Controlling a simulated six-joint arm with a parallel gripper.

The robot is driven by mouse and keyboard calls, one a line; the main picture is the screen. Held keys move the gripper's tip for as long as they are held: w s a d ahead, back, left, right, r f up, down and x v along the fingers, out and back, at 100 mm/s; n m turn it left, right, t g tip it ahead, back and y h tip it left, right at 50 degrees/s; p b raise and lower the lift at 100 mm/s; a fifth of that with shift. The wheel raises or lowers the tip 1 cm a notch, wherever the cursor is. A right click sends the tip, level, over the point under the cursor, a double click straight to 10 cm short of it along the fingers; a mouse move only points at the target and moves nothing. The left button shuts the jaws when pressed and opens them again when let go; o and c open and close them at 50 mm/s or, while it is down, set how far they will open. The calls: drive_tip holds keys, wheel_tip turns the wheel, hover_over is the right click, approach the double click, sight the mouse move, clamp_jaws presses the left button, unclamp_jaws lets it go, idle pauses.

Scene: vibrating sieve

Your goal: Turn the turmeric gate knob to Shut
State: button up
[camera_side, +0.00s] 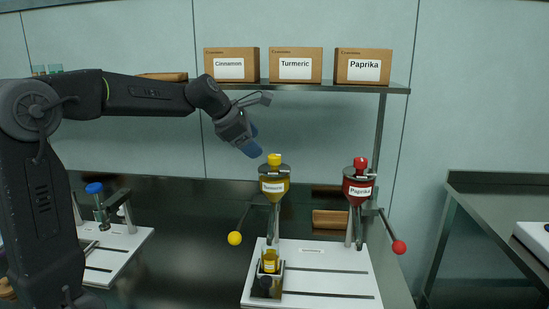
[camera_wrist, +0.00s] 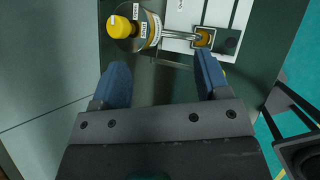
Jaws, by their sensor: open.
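The turmeric hopper (camera_side: 273,187) is yellow and labelled Turmeric, and stands on the white base plate. A yellow knob (camera_side: 274,160) sits on top of it. In the wrist view the knob (camera_wrist: 119,27) is seen from above with a small light mark near its edge. In the wrist view my gripper (camera_wrist: 162,65) is open and empty, with the knob beyond the left finger.
A yellow ball lever (camera_side: 235,238) sticks out left of the turmeric stand. A jar (camera_side: 270,262) stands under its spout. The red paprika hopper (camera_side: 358,188) stands to the right, with a red ball lever (camera_side: 399,247). A shelf (camera_side: 395,90) with labelled boxes is behind.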

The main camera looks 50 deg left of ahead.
sight(274, 156)
drive_tip(key=w+a+n, duration=0.4)
drive_tip(key=a+n, duration=0.3)
drive_tip(key=a, duration=0.1)
drive_tip(key=shift+t, duration=0.4)
drive_tip(key=x, duration=1.3)
drive_tip(key=shift+w+f, duration=0.1)
drive_tip(key=shift+f, duration=0.2)
drive_tip(key=c, duration=0.9)
